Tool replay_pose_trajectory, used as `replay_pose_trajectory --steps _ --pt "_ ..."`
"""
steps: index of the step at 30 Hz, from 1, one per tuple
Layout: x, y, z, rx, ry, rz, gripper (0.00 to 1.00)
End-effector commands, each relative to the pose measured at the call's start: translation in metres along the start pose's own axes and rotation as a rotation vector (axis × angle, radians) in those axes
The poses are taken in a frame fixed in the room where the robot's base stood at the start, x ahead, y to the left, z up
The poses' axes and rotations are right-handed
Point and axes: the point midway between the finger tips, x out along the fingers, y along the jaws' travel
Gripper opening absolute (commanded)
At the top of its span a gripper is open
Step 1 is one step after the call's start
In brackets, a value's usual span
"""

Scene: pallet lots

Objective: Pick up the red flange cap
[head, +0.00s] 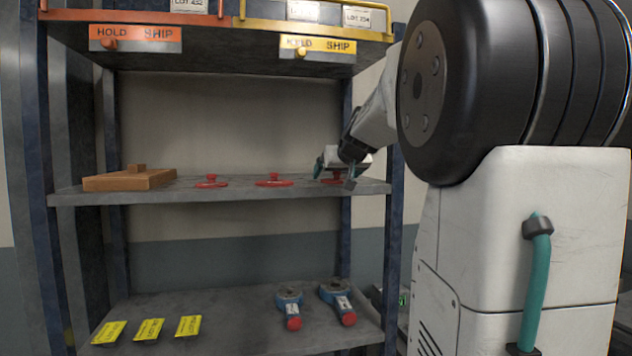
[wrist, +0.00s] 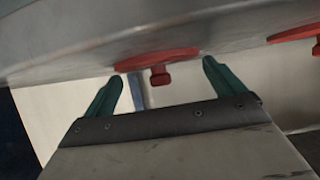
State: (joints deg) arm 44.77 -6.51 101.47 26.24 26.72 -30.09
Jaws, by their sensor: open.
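Three red flange caps, each a flat disc with a knob on top, sit in a row on the middle shelf: a left one (head: 211,182), a middle one (head: 274,181) and a right one (head: 333,181). My gripper (head: 336,173) is at the right cap and partly hides it. In the wrist view my open gripper (wrist: 163,72) has its two teal fingers on either side of one cap's knob (wrist: 160,76). Whether the fingertips reach down around the knob is unclear. A second cap (wrist: 305,34) shows at the right edge there.
Yellow tags (head: 149,329) and two blue tools with red ends (head: 289,303) lie on the lower shelf. The upper shelf (head: 230,62) hangs above; a blue post (head: 393,150) stands close right of my gripper.

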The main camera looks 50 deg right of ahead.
Motion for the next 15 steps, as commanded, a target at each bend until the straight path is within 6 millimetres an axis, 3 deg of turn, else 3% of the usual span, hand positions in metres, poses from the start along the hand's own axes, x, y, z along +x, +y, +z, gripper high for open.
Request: replay_pose_trajectory --steps 8,11,15 --pt "0.0045 -0.0027 -0.0001 -0.002 0.0 -0.003 0.94" --pt "0.0045 -0.0028 0.0 -0.002 0.0 -0.003 0.72" --pt "0.0046 -0.0027 0.0005 -0.002 -0.001 -0.003 0.33"
